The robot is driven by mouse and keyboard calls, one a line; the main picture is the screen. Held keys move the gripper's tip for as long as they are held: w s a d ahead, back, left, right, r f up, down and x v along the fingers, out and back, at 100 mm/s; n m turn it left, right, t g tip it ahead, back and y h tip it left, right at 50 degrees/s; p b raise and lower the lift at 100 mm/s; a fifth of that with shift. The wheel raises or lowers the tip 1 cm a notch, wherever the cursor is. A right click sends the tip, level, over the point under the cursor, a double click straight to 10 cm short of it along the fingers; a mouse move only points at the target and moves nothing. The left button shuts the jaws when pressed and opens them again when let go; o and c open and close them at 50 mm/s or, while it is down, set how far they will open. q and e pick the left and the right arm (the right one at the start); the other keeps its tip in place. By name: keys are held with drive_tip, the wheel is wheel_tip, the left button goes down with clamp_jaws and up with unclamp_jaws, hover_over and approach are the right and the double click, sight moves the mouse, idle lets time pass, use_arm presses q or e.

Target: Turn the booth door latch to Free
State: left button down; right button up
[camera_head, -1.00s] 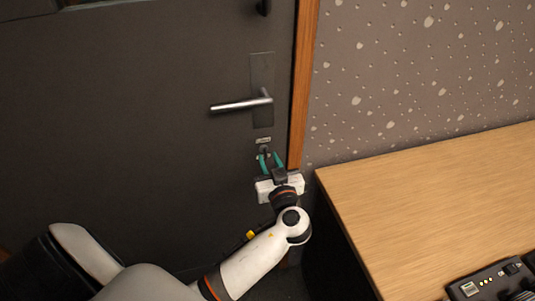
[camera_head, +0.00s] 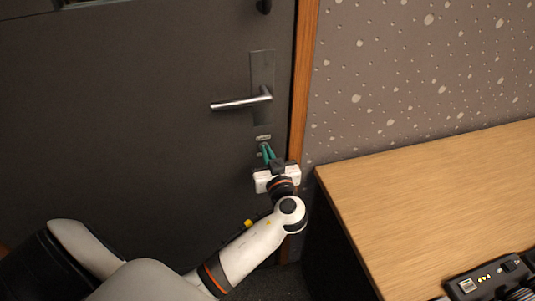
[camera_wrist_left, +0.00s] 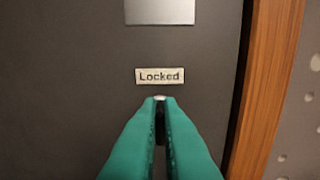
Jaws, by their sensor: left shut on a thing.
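The booth door (camera_head: 130,110) is dark grey. A small latch (camera_wrist_left: 160,98) sits on it below the lever handle; only its light tip shows between my fingers. A label reading "Locked" (camera_wrist_left: 160,76) is just above the latch in the left wrist view, and it shows small in the head view (camera_head: 263,137). My left gripper (camera_head: 266,148) has green fingers and is shut on the latch. In the left wrist view the fingers (camera_wrist_left: 160,108) hide most of the latch and whatever is below it. My right gripper is not in view.
A lever handle (camera_head: 242,103) on a metal plate (camera_head: 262,70) is above the latch. A wooden door frame (camera_head: 303,80) runs right of it. A wooden desk (camera_head: 430,200) with a fader console (camera_head: 490,281) stands at the right, near my left arm.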

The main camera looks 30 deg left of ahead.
use_arm(q)
drive_tip(key=shift+m, duration=0.3)
drive_tip(key=m+p, duration=0.1)
drive_tip(key=m, duration=0.4)
drive_tip(key=m+p, duration=0.1)
drive_tip(key=m, duration=0.5)
drive_tip(key=m+p, duration=0.1)
drive_tip(key=m, duration=0.5)
drive_tip(key=shift+w+d+f, duration=0.2)
drive_tip(key=shift+f, duration=0.05)
drive_tip(key=shift+f+m, duration=0.1)
drive_tip(key=shift+m, duration=0.2)
drive_tip(key=c, duration=1.6)
unclamp_jaws()
drive_tip(key=shift+d, duration=0.1)
